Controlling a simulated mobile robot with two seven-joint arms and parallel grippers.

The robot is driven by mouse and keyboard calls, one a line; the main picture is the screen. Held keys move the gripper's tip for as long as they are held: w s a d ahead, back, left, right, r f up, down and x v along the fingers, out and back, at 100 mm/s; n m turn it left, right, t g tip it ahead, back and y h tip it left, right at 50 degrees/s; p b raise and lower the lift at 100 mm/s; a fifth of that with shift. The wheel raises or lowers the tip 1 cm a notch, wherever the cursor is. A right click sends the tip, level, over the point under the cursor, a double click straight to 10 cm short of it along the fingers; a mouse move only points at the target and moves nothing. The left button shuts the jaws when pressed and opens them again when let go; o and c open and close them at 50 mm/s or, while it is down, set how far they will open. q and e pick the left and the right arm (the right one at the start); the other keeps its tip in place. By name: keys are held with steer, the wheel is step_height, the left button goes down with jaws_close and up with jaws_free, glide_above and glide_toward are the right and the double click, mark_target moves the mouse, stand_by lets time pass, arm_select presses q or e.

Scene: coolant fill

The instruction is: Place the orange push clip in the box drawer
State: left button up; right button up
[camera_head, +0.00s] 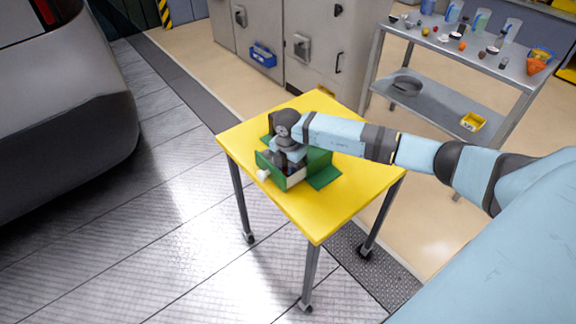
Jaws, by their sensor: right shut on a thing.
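The green box (322,163) stands on the yellow table, and its drawer (277,178) looks pulled out toward the lower left, with a white knob (263,175) on its front. My right gripper (289,166) points down over the drawer and hides most of its inside. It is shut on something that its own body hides. I cannot make out the orange push clip at the gripper or in the drawer. My left gripper is not in view.
The yellow table (331,215) is otherwise bare. A grey cart (440,108) at the upper right bears several small parts and cups, an orange container (538,66) and a yellow bin (473,121). A car (65,110) stands at the left, grey cabinets (315,50) behind.

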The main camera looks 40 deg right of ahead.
steer(key=shift+f, duration=0.2)
steer(key=o, duration=0.5)
